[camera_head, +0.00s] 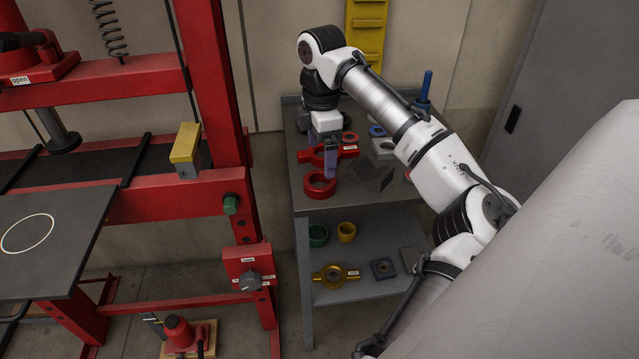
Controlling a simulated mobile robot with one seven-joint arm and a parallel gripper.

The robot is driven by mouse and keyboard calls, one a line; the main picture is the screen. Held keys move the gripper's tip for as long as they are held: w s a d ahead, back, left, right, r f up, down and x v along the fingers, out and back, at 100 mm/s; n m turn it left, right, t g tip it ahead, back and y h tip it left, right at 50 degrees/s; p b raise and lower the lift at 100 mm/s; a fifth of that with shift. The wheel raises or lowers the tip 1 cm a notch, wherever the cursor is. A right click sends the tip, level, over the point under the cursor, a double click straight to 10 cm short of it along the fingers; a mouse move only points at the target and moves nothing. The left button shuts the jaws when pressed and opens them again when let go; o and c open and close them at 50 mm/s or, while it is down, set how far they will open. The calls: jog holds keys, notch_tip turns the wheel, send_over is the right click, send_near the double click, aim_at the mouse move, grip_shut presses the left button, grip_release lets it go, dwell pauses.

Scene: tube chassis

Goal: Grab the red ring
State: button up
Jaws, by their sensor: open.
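A thick red ring (319,186) lies flat on the top shelf of the grey cart, near its front left. A smaller, thinner red ring (350,138) lies farther back. A red collar with side handles (312,157) sits between them, partly hidden by my gripper. My gripper (331,172) points down over the shelf, just behind and to the right of the thick red ring in the picture. No object shows held in it. The fingers overlap in this view, and their height above the shelf is hard to tell.
The grey cart (297,222) also holds a blue ring (377,131) and grey parts on top. Its lower shelf has a green ring (318,235), a yellow ring (346,232) and a yellow handled collar (334,276). A red press frame (215,80) stands close on the left.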

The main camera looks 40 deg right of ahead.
aim_at(321, 175)
notch_tip(321, 175, down, 8)
jog(key=shift+w+d+r+p, duration=0.15)
jog(key=shift+r+p, duration=0.1)
jog(key=shift+p, duration=0.35)
jog(key=c, duration=1.2)
jog(key=shift+o, duration=0.2)
jog(key=shift+r, duration=0.1)
